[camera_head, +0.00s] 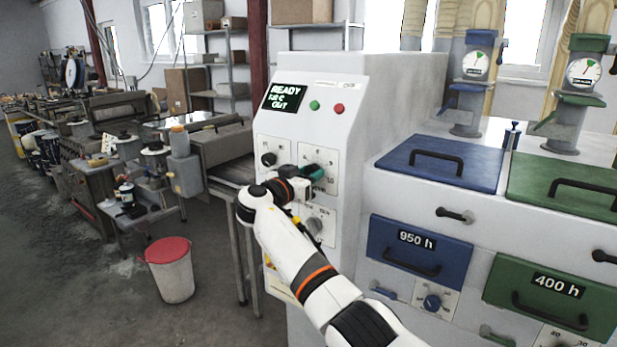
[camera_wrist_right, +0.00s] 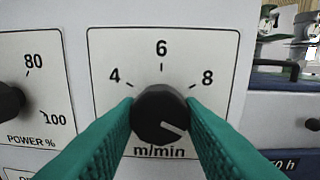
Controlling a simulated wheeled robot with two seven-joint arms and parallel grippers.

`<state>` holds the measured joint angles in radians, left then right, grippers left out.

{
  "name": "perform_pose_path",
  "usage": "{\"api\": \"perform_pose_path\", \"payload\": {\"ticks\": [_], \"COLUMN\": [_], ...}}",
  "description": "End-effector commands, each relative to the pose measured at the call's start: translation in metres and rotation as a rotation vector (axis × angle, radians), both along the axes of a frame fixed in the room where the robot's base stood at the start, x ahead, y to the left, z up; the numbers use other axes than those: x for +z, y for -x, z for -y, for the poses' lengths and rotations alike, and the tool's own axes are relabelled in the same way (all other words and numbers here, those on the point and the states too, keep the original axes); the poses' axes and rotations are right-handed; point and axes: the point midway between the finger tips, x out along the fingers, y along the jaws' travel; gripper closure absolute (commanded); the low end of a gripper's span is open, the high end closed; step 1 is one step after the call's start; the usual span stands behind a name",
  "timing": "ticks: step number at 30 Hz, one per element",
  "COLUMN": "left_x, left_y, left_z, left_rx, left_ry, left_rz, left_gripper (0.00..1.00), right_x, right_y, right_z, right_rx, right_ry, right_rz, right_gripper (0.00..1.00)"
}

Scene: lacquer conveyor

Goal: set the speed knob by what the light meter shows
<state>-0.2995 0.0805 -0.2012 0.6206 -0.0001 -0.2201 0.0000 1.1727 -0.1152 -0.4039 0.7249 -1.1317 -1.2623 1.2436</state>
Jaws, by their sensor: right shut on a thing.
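The speed knob (camera_wrist_right: 158,114) is black and round, on a white panel marked 4, 6, 8 and m/min. Its white mark points to the lower right, below the 8. My right gripper (camera_head: 308,172) is at the control cabinet's front; its green fingers (camera_wrist_right: 162,118) are shut on the knob, one on each side. In the head view the knob is mostly hidden by the gripper. No thing is labelled as the light meter; two round dials, one on a blue-trimmed post (camera_head: 475,63) and one on a green-trimmed post (camera_head: 583,71), have needles too small to read. My left gripper is out of view.
The cabinet's screen (camera_head: 284,97) starts with READY. A POWER % knob (camera_wrist_right: 8,101) is left of the speed knob. Blue 950 h (camera_head: 415,251) and green 400 h (camera_head: 555,300) drawers are at right. A red-lidded bucket (camera_head: 170,275) stands on the floor.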

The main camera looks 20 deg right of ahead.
Motion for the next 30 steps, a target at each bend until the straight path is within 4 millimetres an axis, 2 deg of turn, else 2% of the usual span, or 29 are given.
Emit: {"api": "perform_pose_path", "payload": {"ticks": [6,13,30], "left_x": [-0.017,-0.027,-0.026], "left_y": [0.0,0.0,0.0], "left_z": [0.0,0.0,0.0], "left_rx": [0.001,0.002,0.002], "left_ry": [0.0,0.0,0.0], "left_rz": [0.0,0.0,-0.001], "left_gripper": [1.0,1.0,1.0], "right_x": [-0.003,-0.002,0.002], "right_y": [0.0,0.0,0.0], "right_z": [0.0,0.0,0.0], "right_rx": [0.001,0.002,0.001], "right_ry": [0.093,0.226,0.559], "right_rz": [-0.118,-0.288,-0.717], "right_gripper": [0.89,0.89,0.89]}}
